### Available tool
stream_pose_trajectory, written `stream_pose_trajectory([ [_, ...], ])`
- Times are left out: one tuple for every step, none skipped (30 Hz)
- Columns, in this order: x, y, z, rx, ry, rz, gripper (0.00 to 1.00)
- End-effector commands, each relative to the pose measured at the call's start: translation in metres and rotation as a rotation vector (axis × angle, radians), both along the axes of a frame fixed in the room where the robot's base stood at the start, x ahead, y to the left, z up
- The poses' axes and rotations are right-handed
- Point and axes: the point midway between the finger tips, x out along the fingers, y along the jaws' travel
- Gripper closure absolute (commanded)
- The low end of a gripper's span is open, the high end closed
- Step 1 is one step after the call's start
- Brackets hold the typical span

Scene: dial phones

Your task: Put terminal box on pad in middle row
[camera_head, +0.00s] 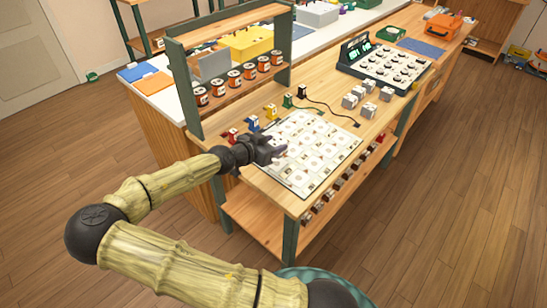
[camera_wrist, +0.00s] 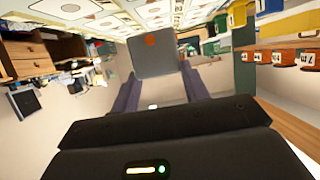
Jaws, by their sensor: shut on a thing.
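My gripper (camera_head: 274,150) is over the left part of a white board of pads (camera_head: 343,152) on the wooden workbench. The pads form rows with small printed marks. In the wrist view my gripper (camera_wrist: 159,78) is shut on a grey box (camera_wrist: 155,62) with an orange round mark, which I take to be the terminal box. The board (camera_wrist: 190,12) shows beyond it along the top of that tilted view. In the head view my gripper mostly hides the held box. I cannot tell whether the box touches the board.
Several grey boxes (camera_head: 369,109) stand behind the board. Coloured blocks, including a yellow one (camera_head: 271,111), line its back left side. A shelf with several cans (camera_head: 235,79) rises behind them. A switch console (camera_head: 385,65) stands farther right.

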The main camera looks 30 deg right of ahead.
Motion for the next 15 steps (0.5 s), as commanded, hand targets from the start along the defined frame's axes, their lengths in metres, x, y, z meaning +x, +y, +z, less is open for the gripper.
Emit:
stream_pose_trajectory([
  [0.000,0.000,-0.007,-0.002,0.001,0.001,0.79],
  [0.000,0.000,-0.010,-0.001,0.000,0.001,0.79],
  [0.001,0.001,-0.013,-0.001,-0.001,0.002,0.79],
  [0.001,0.001,-0.014,-0.001,-0.001,0.003,0.79],
  [0.001,0.001,-0.015,-0.001,-0.001,0.003,0.79],
  [0.001,0.002,-0.015,0.000,-0.001,0.003,0.79],
  [0.001,0.002,-0.015,0.001,-0.001,0.004,0.79],
  [0.001,0.002,-0.015,0.001,-0.002,0.002,0.79],
  [0.001,0.001,-0.015,0.001,-0.002,0.002,0.79],
  [0.001,0.001,-0.015,0.001,-0.002,0.002,0.79],
  [0.001,0.001,-0.015,0.001,-0.002,0.002,0.79],
  [0.001,0.001,-0.015,0.000,-0.001,0.003,0.79],
  [0.001,0.001,-0.016,0.000,-0.001,0.002,0.79],
  [0.001,0.001,-0.018,0.000,0.000,0.002,0.79],
  [0.000,0.001,-0.022,0.000,0.001,0.002,0.79],
])
